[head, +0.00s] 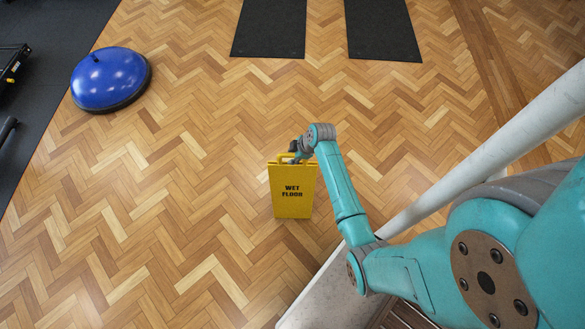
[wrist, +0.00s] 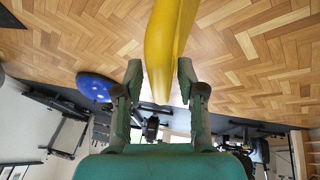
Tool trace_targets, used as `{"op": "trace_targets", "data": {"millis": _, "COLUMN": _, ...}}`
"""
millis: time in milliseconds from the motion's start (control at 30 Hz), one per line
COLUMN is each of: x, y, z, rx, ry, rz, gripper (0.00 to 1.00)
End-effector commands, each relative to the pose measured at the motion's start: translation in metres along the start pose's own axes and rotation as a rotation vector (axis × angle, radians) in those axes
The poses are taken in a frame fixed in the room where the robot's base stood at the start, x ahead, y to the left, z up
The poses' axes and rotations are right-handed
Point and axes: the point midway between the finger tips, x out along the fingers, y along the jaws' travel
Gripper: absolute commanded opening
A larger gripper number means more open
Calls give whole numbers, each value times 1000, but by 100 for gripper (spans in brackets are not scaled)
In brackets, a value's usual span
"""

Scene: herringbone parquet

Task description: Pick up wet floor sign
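The yellow wet floor sign (head: 293,195) stands upright on the parquet in the middle of the head view, its "WET FLOOR" lettering facing me. My gripper (head: 294,153) is at its top, by the handle. In the wrist view, my gripper (wrist: 159,68) has its two fingers apart. A yellow part of the sign (wrist: 168,40) reaches down from the top edge into the space between them. A narrow gap shows on each side of it. The exact contact at the handle is hidden in the head view.
A blue balance dome (head: 110,78) lies at the upper left beside dark matting (head: 65,25). Two black mats (head: 270,25) (head: 382,28) lie at the far side. Dark gym equipment (head: 12,62) stands at the left edge. The parquet around the sign is clear.

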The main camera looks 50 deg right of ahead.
Motion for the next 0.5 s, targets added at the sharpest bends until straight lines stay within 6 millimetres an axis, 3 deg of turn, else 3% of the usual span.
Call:
{"op": "trace_targets", "data": {"millis": 33, "x": 0, "y": 0, "z": 0, "rx": 0, "ry": 0, "rz": 0, "gripper": 20}}
{"op": "trace_targets", "data": {"millis": 100, "x": 0, "y": 0, "z": 0, "rx": 0, "ry": 0, "rz": 0, "gripper": 2}}
{"op": "trace_targets", "data": {"millis": 133, "x": 0, "y": 0, "z": 0, "rx": 0, "ry": 0, "rz": 0, "gripper": 0}}
{"op": "trace_targets", "data": {"millis": 500, "x": -1, "y": 1, "z": 0, "rx": 0, "ry": 1, "rz": 2, "gripper": 0}}
